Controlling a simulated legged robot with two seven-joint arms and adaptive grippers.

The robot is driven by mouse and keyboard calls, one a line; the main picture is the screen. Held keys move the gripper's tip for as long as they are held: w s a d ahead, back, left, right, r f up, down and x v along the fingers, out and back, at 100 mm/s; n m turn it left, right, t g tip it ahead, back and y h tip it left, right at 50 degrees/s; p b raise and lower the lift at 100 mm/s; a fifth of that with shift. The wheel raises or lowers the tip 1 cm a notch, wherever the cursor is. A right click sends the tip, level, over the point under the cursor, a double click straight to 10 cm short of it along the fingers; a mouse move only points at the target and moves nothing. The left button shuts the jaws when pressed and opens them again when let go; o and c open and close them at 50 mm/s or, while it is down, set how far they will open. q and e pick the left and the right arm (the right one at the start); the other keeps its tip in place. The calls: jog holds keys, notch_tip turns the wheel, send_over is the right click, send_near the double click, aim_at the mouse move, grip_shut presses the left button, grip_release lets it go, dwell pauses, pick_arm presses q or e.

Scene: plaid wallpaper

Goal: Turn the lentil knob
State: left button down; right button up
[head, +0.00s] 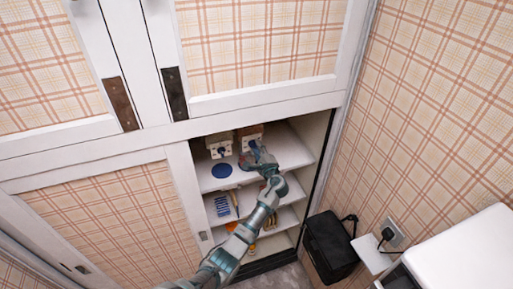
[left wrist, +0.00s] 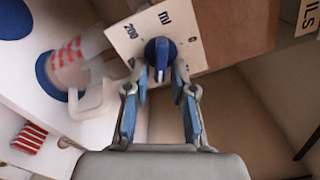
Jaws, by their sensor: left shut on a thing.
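The blue knob (left wrist: 160,50) sits on a pale dial plate (left wrist: 196,28) marked "ml", "200" and "0" in the left wrist view. A label ending in "ILS" (left wrist: 309,16) shows at the upper right edge there, mostly cut off. My left gripper (left wrist: 161,72) is shut on the knob, one fingertip on each side. In the head view my left gripper (head: 258,160) reaches into the open cupboard, in front of the right one of two dispensers (head: 250,133), and covers its knob. My right gripper is in neither view.
A clear cup with red marks (left wrist: 72,60) stands close left of the gripper. The left dispenser (head: 219,146) has a blue disc (head: 222,171) below it on the white shelf (head: 291,155). A black bin (head: 329,246) stands at right.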

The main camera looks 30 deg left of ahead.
pick_arm(q)
jog(key=shift+d+f+m, duration=0.15)
jog(key=shift+f+m, duration=0.4)
jog(key=shift+m, duration=0.05)
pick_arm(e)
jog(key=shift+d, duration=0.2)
pick_arm(q)
jog(key=c, duration=1.2)
grip_release()
jog(key=shift+w+r, duration=0.1)
jog(key=shift+r, duration=0.05)
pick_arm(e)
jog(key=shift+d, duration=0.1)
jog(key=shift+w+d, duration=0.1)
pick_arm(q)
jog(key=v, duration=1.2)
jog(key=shift+w, duration=0.1)
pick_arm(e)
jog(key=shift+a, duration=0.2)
